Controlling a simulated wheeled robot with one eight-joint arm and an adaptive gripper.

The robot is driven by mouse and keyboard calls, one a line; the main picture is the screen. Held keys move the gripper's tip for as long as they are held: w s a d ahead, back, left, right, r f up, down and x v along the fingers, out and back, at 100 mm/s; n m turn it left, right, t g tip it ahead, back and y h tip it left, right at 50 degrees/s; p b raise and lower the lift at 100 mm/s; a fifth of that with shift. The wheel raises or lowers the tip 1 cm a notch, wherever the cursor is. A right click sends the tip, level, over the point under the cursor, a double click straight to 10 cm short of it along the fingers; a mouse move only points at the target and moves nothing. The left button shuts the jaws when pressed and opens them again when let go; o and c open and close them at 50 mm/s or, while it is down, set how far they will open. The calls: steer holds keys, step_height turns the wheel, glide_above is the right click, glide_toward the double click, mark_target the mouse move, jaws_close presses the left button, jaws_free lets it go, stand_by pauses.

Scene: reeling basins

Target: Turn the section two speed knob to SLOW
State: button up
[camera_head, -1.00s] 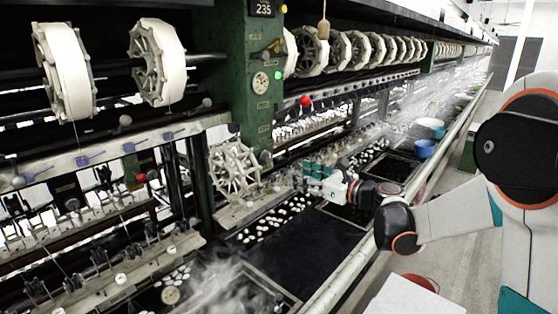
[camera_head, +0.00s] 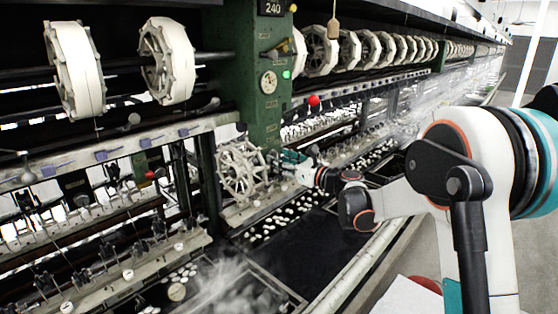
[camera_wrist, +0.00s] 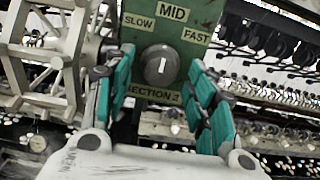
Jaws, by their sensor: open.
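In the wrist view the round grey speed knob (camera_wrist: 160,65) sits on a green panel (camera_wrist: 192,14) with a plate below that reads SECTION and a partly covered number. Its white mark points up toward the MID label (camera_wrist: 173,12). SLOW (camera_wrist: 139,23) is to the upper left and FAST (camera_wrist: 195,35) to the upper right. My gripper (camera_wrist: 161,58) is open, with one teal finger on each side of the knob in the picture. I cannot tell whether they touch it. In the head view my gripper (camera_head: 290,157) is at the foot of the green post (camera_head: 262,110).
A white spoked reel (camera_head: 241,170) stands just left of my gripper, and its spokes show in the wrist view (camera_wrist: 55,60). Basins with white cocoons (camera_head: 283,216) and steam lie below. A red ball-ended lever (camera_head: 313,100) sticks out to the right of the post.

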steer(key=shift+w+a, duration=0.35)
steer(key=shift+a, duration=0.05)
steer(key=shift+r, duration=0.1)
steer(key=c, duration=1.1)
steer(key=shift+o, duration=0.2)
steer(key=shift+n, duration=0.3)
steer(key=n+b, duration=0.3)
steer(key=n, duration=0.5)
steer(key=shift+d+r, duration=0.1)
steer(key=shift+n, duration=0.3)
